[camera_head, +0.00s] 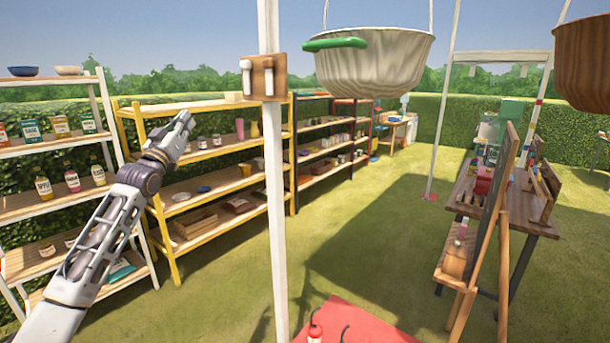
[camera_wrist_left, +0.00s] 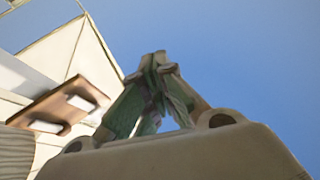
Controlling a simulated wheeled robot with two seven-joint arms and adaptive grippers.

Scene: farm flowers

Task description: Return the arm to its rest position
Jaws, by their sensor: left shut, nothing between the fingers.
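My left arm (camera_head: 100,235) comes in from the lower left in the head view and reaches up in front of the shelves. My left gripper (camera_head: 184,119) is at its upper end, raised in the air left of the white post. In the left wrist view the fingers of the left gripper (camera_wrist_left: 158,62) meet at their tips against blue sky, with nothing between them. My right gripper is in neither view.
A white post (camera_head: 275,200) with a wooden switch plate (camera_head: 263,77) stands right of my left gripper. A pale hanging basin (camera_head: 375,62) with a green handle is at upper centre. Shelves (camera_head: 208,160) stand behind the arm. A wooden table (camera_head: 500,205) is right. Grass between is open.

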